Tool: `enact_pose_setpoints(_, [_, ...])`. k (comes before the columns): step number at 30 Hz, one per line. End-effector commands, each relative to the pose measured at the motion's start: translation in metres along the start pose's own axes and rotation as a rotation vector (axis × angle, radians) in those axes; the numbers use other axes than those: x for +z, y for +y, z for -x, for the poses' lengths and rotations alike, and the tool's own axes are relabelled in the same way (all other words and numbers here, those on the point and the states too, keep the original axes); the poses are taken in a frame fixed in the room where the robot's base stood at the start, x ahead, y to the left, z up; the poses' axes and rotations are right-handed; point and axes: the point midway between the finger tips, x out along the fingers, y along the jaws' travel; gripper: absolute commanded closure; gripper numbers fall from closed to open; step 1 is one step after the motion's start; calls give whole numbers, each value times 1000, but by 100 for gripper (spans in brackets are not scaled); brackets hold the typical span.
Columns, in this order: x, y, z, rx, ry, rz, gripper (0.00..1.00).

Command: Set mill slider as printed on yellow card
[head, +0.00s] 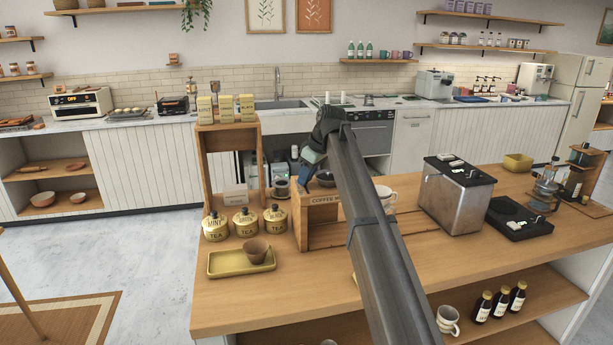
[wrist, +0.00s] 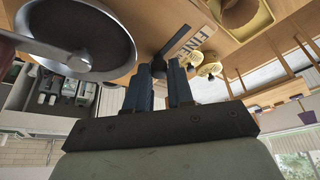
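My gripper (head: 313,158) is over the wooden coffee mill stand (head: 323,199), whose sign is partly hidden by my arm. In the wrist view my two blue fingers (wrist: 161,88) stand apart with a gap between them. A dark narrow piece (wrist: 160,66), perhaps the slider's knob, shows at the gap, close to the left fingertip; I cannot tell whether they touch. A label (wrist: 188,48) reading "FINE" lies just beyond the fingers. The mill's round dark bowl (wrist: 78,38) is at the upper left. I cannot make out the yellow card or its print.
Labelled tea jars (head: 243,223) and a yellow tray (head: 225,264) with a brown cup (head: 256,250) stand left of the mill stand. A white mug (head: 385,197) and a metal machine (head: 455,197) are to its right. The counter's front is mostly clear.

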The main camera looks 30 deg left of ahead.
Motion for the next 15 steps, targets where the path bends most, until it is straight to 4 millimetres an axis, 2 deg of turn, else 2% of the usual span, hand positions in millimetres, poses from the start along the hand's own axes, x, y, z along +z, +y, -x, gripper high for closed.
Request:
enact_pose_setpoints(1, [0,0,0,0,0,0,83])
enact_pose_setpoints(6, [0,0,0,0,0,0,99])
enact_pose_setpoints(15, [0,0,0,0,0,0,100])
